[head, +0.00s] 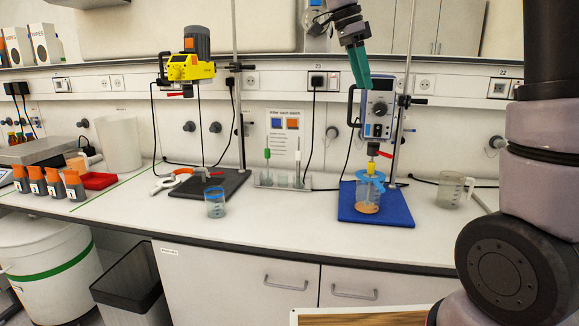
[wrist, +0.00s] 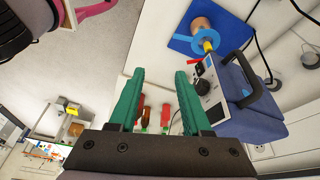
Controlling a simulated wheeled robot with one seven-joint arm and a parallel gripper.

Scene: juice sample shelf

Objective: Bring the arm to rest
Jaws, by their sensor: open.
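My gripper (head: 360,66) is at the top of the head view, in front of the blue-grey stirrer motor on the right stand. Its green fingers point down. In the wrist view my gripper (wrist: 160,75) has its two green fingers apart with nothing held between them. The stirrer motor (head: 379,112) has a dial and also shows in the wrist view (wrist: 245,105), beside the right finger. In the head view the fingers overlap the motor's upper left side; whether they touch it I cannot tell.
A beaker with orange contents (head: 368,196) stands on a blue base plate (head: 393,210) below the motor. A yellow stirrer (head: 190,67) on a dark-based stand is left. An empty measuring jug (head: 452,190) is right, a blue-banded beaker (head: 215,203) front middle. The bench front is mostly clear.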

